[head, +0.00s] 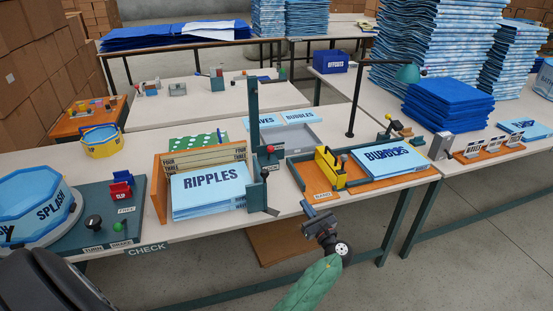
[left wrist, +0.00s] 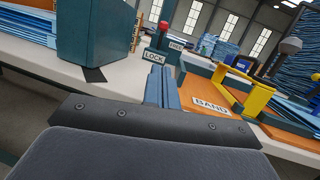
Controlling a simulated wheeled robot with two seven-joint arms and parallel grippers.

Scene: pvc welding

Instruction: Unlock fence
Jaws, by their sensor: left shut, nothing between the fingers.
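A wooden fence (head: 160,190) with number labels stands around the back and left of a stack of blue RIPPLES sheets (head: 210,190). A teal block (head: 257,193) stands at the stack's front right corner; it shows large in the left wrist view (left wrist: 95,38). Behind it is a red-knobbed lever (head: 270,150), also in the left wrist view (left wrist: 163,28), near a LOCK label (left wrist: 155,56) and a FREE label (left wrist: 176,45). I cannot tell the lever's exact setting. My left gripper (head: 309,210) is shut and empty at the table's front edge, apart from the lever. My right gripper is not in view.
A BAND tray (head: 314,180) with a yellow clamp (head: 330,168) stands right of my left gripper. A tall teal post (head: 254,115) rises behind the fence. A grey tray (head: 290,138) lies behind. A narrow strip of table between the teal block and BAND tray is clear.

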